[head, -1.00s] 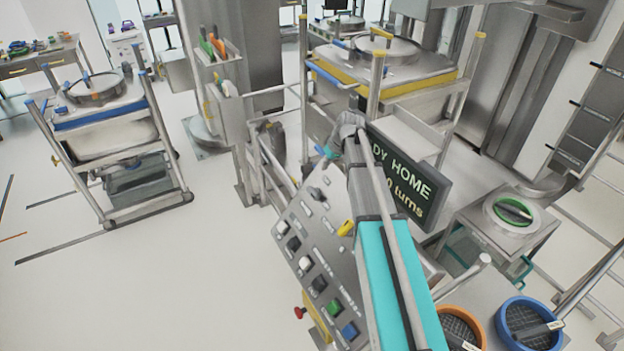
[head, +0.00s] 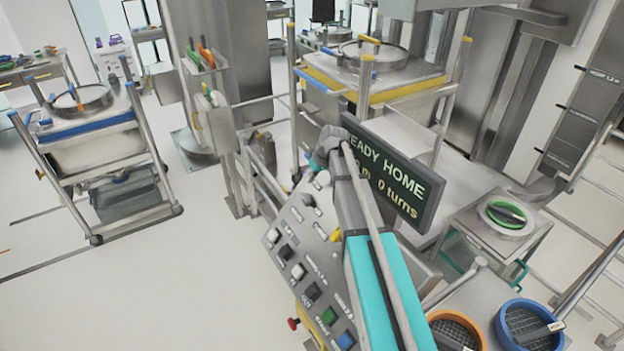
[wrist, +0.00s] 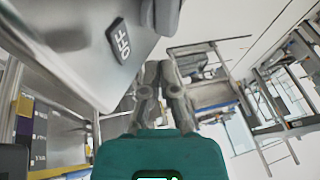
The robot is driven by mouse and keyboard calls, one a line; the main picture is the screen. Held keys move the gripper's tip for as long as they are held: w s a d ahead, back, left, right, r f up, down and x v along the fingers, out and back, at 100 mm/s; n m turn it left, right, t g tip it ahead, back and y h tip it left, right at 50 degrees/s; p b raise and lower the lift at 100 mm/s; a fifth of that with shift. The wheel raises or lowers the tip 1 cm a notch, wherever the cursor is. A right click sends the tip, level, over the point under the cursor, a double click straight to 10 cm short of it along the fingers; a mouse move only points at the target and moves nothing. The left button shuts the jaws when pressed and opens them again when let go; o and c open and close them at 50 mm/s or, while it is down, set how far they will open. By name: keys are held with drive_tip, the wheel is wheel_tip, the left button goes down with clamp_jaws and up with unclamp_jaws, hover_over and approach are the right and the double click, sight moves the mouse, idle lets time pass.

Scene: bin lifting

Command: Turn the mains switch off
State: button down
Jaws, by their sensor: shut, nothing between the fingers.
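The control panel (head: 285,262) stands at lower middle in the head view, a sloped grey face with several buttons, small labels and a yellow part (head: 335,236). My arm crosses in front of its right side, and I cannot tell which part is the mains switch there. In the wrist view a grey panel face (wrist: 75,65) fills the upper left, with a dark label (wrist: 118,40) that seems to read OFF. A dark grey rounded part (wrist: 162,14) juts in beside the label. My gripper (wrist: 160,66) is shut and empty, just below that part in the picture; contact is unclear.
A display (head: 395,180) reading READY HOME and 0 turns stands right beside my arm. A cart (head: 90,150) stands at left, with clear floor in front. Orange (head: 437,317) and blue (head: 503,322) round bins stand at lower right. Rails and posts stand behind the panel.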

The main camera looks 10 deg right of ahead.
sight(303, 192)
drive_tip(key=shift+b+x, duration=2.3)
drive_tip(key=shift+x, duration=0.5)
